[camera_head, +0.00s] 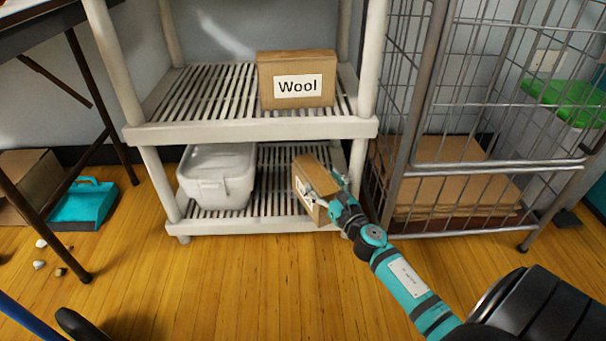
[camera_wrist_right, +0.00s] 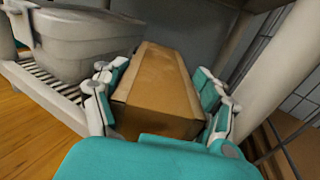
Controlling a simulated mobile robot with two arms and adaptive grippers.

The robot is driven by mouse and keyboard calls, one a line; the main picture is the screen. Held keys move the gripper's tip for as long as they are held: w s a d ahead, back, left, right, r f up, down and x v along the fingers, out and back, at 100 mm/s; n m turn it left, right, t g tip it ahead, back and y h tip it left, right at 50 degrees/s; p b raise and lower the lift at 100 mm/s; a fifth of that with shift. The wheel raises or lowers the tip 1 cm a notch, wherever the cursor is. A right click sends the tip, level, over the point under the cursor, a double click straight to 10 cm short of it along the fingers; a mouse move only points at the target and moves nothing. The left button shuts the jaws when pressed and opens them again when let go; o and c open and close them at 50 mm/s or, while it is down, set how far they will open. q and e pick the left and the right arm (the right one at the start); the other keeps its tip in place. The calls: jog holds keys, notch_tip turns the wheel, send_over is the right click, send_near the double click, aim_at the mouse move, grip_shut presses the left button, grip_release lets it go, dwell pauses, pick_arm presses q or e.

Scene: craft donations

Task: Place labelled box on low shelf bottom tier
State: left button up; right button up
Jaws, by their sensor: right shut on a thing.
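A small brown cardboard box (camera_head: 314,180) with a white label on its front is at the right of the shelf's bottom tier (camera_head: 270,222). It sits turned at an angle; I cannot tell whether its base fully rests on the slats. My right gripper (camera_head: 325,190) is shut on this box from the front right. In the right wrist view the box (camera_wrist_right: 160,85) lies between the two fingers (camera_wrist_right: 160,105), one along each side. The label's text is mostly hidden by the gripper. My left gripper is not in view.
A grey-white lidded bin (camera_head: 215,178) stands left of the box on the bottom tier. A box labelled Wool (camera_head: 297,80) sits on the tier above. A wire cage trolley (camera_head: 480,168) with flat cardboard stands close on the right. A teal dustpan (camera_head: 84,204) lies at left.

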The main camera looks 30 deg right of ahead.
aim_at(308, 163)
jog(key=w, duration=0.3)
jog(key=w+d+b, duration=0.1)
jog(key=w, duration=0.5)
jog(key=shift+w+d, duration=0.1)
jog(key=shift+d, duration=0.05)
notch_tip(308, 163, down, 3)
jog(key=b, duration=0.3)
jog(key=shift+f, duration=0.15)
jog(key=shift+f+b, duration=0.3)
jog(key=shift+b, duration=0.15)
jog(key=shift+r, duration=0.25)
jog(key=shift+f, duration=0.15)
jog(key=o, duration=1.8)
